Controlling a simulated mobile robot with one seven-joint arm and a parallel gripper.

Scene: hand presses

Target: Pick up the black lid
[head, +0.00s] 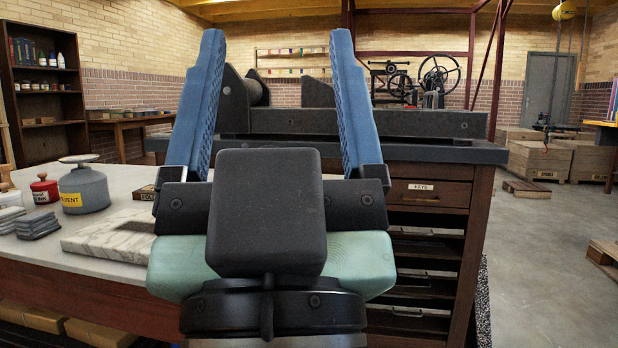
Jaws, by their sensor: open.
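My gripper (277,38) is in the head view, seen from behind, with its two blue ridged fingers spread wide and pointing up and away. Nothing is between the fingers. I cannot make out a separate black lid for certain. A small red jar (45,190) with a white label and a small knob on top stands at the left of the pale tabletop, well left of my gripper. My gripper and wrist hide part of the tabletop and the bench behind.
A grey solvent can (84,190), stacked grey cloths (38,225) and a marble slab (108,236) are on the pale table (120,178) at left. A dark press bed (430,123) lies on the drawer cabinet (430,193) ahead. Open floor (550,260) is at right.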

